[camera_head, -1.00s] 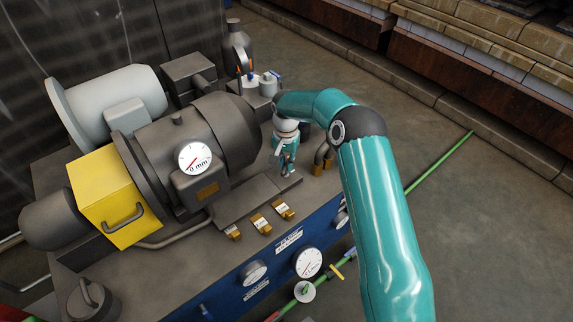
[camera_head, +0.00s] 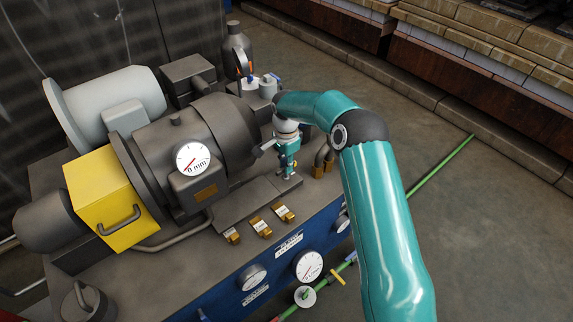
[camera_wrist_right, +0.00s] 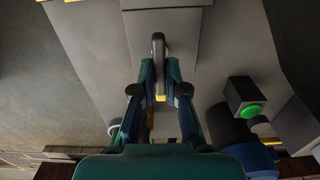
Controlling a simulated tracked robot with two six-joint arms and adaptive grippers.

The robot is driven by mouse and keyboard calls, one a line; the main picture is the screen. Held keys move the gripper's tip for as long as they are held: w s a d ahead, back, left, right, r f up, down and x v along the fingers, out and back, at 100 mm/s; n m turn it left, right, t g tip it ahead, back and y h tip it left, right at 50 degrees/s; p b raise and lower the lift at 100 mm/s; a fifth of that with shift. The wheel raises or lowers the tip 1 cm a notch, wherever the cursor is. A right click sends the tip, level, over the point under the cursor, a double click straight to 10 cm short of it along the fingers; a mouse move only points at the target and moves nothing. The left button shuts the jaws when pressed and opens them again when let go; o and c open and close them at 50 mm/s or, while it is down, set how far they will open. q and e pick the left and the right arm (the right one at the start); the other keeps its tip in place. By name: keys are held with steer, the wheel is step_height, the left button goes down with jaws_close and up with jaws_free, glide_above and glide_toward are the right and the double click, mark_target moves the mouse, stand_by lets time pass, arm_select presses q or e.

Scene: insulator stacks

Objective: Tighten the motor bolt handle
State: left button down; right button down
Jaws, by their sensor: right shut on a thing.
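The motor (camera_head: 205,135) is a dark grey drum on the bench, with a round white dial reading in mm on its front. My right gripper (camera_head: 287,172) points down at the right end of the motor. In the right wrist view the fingertips (camera_wrist_right: 159,75) are closed on a grey, rounded bar, the bolt handle (camera_wrist_right: 158,45). In the head view the handle is too small and too covered by my gripper to make out clearly. My left gripper is in neither view.
A yellow box (camera_head: 108,195) with a handle stands left of the motor. Several small brass-coloured blocks (camera_head: 260,227) line the bench in front. The blue front panel (camera_head: 275,255) carries gauges. A green button (camera_wrist_right: 250,111) shows in the right wrist view. Open floor lies to the right.

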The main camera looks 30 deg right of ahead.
steer(key=shift+w+r, duration=0.1)
steer(key=c, duration=1.2)
jaws_free()
step_height(320, 180, up, 12)
